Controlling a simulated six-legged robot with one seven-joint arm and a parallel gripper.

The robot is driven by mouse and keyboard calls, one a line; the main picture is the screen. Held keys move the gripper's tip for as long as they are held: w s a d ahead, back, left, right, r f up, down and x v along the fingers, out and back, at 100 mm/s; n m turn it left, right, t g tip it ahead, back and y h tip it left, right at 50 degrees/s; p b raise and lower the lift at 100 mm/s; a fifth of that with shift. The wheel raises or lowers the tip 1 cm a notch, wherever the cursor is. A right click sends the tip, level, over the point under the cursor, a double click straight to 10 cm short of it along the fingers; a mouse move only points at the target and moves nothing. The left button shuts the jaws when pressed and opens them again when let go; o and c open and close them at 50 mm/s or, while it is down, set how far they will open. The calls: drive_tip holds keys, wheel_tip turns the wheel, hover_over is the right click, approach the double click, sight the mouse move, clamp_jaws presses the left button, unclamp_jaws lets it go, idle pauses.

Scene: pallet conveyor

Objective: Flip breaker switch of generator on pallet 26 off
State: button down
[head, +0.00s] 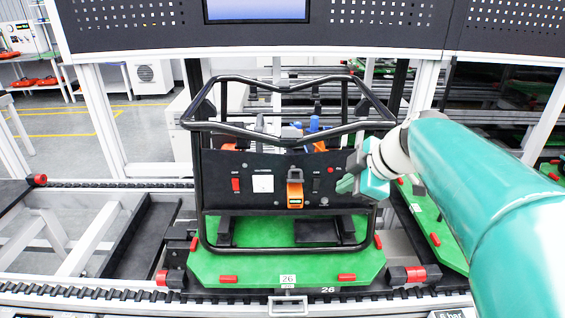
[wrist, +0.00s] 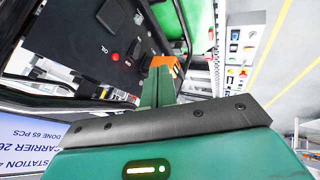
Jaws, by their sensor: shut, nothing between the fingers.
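The generator is a black tube frame (head: 203,110) with a dark front panel (head: 215,170), standing on green pallet 26 (head: 258,266). The panel carries a red switch (head: 236,184) at left, a white socket (head: 263,184), an orange part (head: 295,190) in the middle and a small dark switch (head: 316,184) to its right. I cannot tell which is the breaker or its position. My gripper (head: 346,185) is shut and empty, in front of the panel's right end. In the wrist view, its fingers (wrist: 160,77) overlap the orange part (wrist: 166,63); I cannot tell contact.
The frame's upper bars (head: 290,127) stand above the panel. A conveyor rail (head: 90,296) runs along the front. A dark overhead panel with a screen (head: 257,8) hangs above the generator. Another green pallet (head: 425,212) lies at right, partly behind my arm.

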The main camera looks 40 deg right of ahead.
sight(314, 182)
drive_tip(key=w+d+f, duration=0.2)
drive_tip(key=w+f, duration=0.3)
drive_tip(key=w, duration=0.3)
drive_tip(key=shift+w+f, duration=0.2)
drive_tip(key=shift+f, duration=0.15)
drive_tip(key=shift+w+r, duration=0.1)
drive_tip(key=shift+w, duration=0.15)
drive_tip(key=shift+d+r, duration=0.1)
drive_tip(key=shift+r, duration=0.7)
